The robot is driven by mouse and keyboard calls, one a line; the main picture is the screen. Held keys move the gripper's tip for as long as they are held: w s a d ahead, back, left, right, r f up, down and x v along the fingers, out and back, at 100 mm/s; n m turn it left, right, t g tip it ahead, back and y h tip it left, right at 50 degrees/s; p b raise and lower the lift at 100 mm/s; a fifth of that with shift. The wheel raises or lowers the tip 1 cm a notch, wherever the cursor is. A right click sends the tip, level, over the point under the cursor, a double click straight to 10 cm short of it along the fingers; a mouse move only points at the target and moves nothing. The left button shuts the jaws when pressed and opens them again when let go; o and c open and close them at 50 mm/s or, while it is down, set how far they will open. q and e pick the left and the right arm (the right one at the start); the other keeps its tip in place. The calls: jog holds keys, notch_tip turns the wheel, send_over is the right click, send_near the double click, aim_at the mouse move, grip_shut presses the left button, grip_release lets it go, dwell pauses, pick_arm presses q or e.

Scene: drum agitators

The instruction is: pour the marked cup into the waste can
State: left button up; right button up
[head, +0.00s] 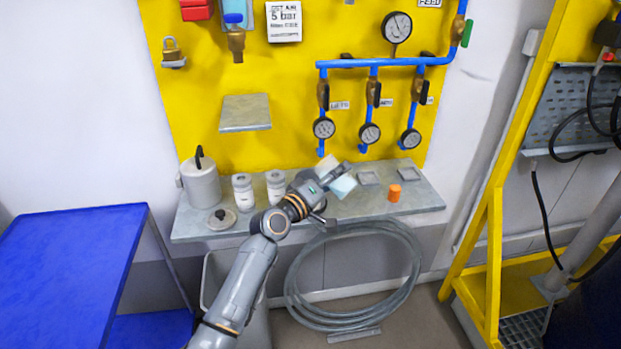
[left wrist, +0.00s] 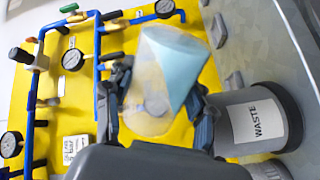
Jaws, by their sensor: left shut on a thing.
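My left gripper (left wrist: 160,100) is shut on a clear cup (left wrist: 148,110), which holds pale blue contents and is tilted. The cup's blue part also shows in the head view (head: 343,186), in front of the board and over the shelf. No mark on the cup is readable. The waste can (left wrist: 255,117) is a grey cylinder with a white WASTE label, close beside the gripper and apart from the cup. It seems to be the right one of two small labelled cans in the head view (head: 275,188). My right gripper is not in view.
The shelf (head: 320,226) also holds a larger grey can (head: 200,184) with a black handle, a round lid (head: 221,218), two flat grey pads (head: 368,178) and an orange piece (head: 394,192). Gauges and blue pipes (head: 390,62) stand behind.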

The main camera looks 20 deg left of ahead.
aim_at(322, 171)
pick_arm(q)
jog(key=shift+a+r+n+p, duration=0.1)
jog(key=shift+r+n+p, duration=0.3)
jog(key=shift+n+p, duration=0.65)
dwell(0.7)
jog(key=shift+w+a+r+n+p, duration=0.25)
jog(key=shift+a+r+n+p, duration=0.15)
jog(key=shift+a+n, duration=0.4)
dwell(1.0)
jog(key=shift+r+n+p, duration=0.35)
jog(key=shift+n+p, duration=0.4)
jog(key=shift+n, duration=0.1)
dwell(0.6)
jog(key=shift+w+a+f+n, duration=0.1)
jog(key=shift+a+f+n, duration=0.05)
jog(key=shift+n, duration=0.25)
